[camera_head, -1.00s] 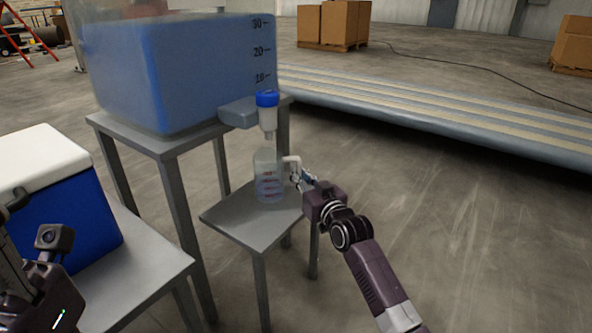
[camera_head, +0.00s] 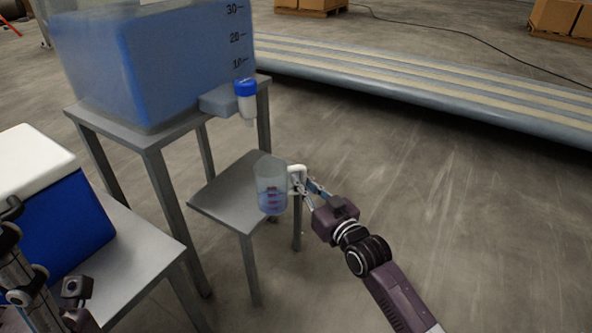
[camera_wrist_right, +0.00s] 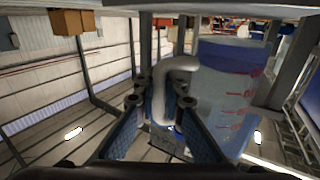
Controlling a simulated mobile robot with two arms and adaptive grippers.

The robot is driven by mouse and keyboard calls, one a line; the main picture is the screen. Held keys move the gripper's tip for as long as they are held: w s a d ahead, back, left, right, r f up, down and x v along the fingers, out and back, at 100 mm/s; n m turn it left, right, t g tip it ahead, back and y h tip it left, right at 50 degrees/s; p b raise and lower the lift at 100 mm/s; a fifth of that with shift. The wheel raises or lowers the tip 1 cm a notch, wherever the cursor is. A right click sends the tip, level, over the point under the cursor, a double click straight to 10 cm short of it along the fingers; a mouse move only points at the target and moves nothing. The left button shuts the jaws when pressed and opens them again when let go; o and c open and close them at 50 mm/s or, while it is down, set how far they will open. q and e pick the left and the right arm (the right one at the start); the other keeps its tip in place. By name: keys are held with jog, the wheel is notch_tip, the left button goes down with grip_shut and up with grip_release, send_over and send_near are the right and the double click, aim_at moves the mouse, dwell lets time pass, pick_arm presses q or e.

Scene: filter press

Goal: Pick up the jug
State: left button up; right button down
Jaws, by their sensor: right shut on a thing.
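The jug (camera_head: 271,184) is clear, with blue-tinted liquid low inside, reddish markings and a white handle (camera_head: 298,176). In the head view it is at the right edge of the small grey stand (camera_head: 232,193), and appears lifted clear of it. My right gripper (camera_head: 306,184) is shut on the jug's handle from the right. The right wrist view shows the white handle (camera_wrist_right: 172,90) between the fingers (camera_wrist_right: 163,115), with the jug body (camera_wrist_right: 228,85) beside it. My left gripper (camera_head: 40,285) is at the lower left; its fingers do not show clearly.
A large tank (camera_head: 160,60) of blue liquid stands on a taller grey table (camera_head: 160,135), with a blue-topped spout (camera_head: 246,100) above the small stand. A blue and white cooler (camera_head: 50,200) sits on a bench at left. Open floor (camera_head: 450,220) lies to the right.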

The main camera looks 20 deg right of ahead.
jog(key=shift+s+d+p, duration=0.15)
jog(key=shift+s+p, duration=0.15)
jog(key=shift+s, duration=0.6)
jog(key=shift+s+d+p, duration=0.1)
jog(key=shift+s+p, duration=0.15)
jog(key=shift+s, duration=0.6)
